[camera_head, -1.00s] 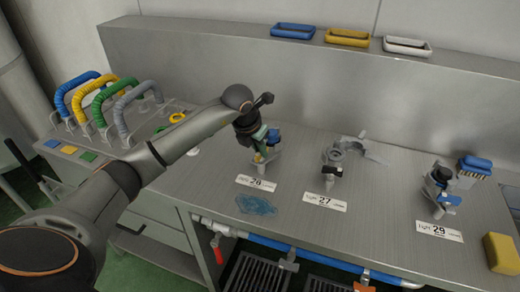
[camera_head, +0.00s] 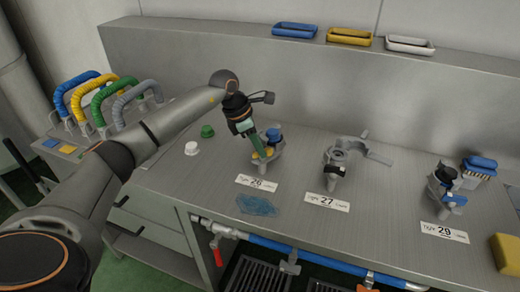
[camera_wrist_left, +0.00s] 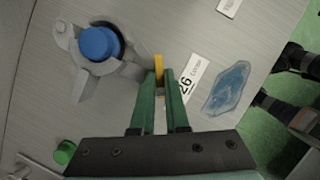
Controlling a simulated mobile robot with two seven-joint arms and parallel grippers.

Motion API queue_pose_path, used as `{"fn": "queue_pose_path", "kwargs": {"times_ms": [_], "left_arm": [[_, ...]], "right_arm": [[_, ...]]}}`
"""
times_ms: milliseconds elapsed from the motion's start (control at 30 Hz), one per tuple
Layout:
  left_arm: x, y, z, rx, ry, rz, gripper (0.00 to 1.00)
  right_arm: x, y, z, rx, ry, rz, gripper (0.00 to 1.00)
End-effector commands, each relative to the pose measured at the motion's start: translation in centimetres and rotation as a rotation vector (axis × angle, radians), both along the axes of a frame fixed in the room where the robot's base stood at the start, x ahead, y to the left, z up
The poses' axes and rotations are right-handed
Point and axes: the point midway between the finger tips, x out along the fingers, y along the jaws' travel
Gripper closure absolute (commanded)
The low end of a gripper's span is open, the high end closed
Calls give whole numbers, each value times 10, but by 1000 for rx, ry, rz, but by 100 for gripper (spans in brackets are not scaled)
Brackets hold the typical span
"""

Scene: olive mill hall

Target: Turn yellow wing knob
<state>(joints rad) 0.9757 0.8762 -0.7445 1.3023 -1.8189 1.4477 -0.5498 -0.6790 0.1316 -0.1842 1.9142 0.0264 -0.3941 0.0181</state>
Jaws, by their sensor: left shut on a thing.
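The yellow wing knob (camera_wrist_left: 158,67) shows in the left wrist view as a thin yellow piece between the green fingertips of my left gripper (camera_wrist_left: 162,76). My left gripper (camera_head: 261,154) is shut on it, and the fingers hide most of the knob. The knob is at the side of a grey clamp (camera_wrist_left: 88,78) that holds a blue cap (camera_wrist_left: 100,43). In the head view this clamp (camera_head: 279,158) stands behind the label 26 (camera_head: 257,183). My right gripper is not in view.
Clamps at label 27 (camera_head: 327,202) and label 29 (camera_head: 444,232) stand to the right. A blue puddle-like patch (camera_head: 256,205) lies in front of label 26. A green cap (camera_head: 207,131) and a white cap (camera_head: 191,147) are left of my gripper. Coloured hoses (camera_head: 75,94) arch at the left.

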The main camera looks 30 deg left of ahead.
Motion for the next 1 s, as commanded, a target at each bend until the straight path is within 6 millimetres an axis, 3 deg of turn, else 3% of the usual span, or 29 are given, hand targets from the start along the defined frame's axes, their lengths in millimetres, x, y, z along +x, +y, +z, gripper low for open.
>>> {"fn": "queue_pose_path", "kwargs": {"times_ms": [500,1000], "left_arm": [[4,2,0,-1,-1,-421,100],[4,2,0,2,-1,-569,100]], "right_arm": [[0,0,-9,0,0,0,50],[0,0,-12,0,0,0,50]]}}
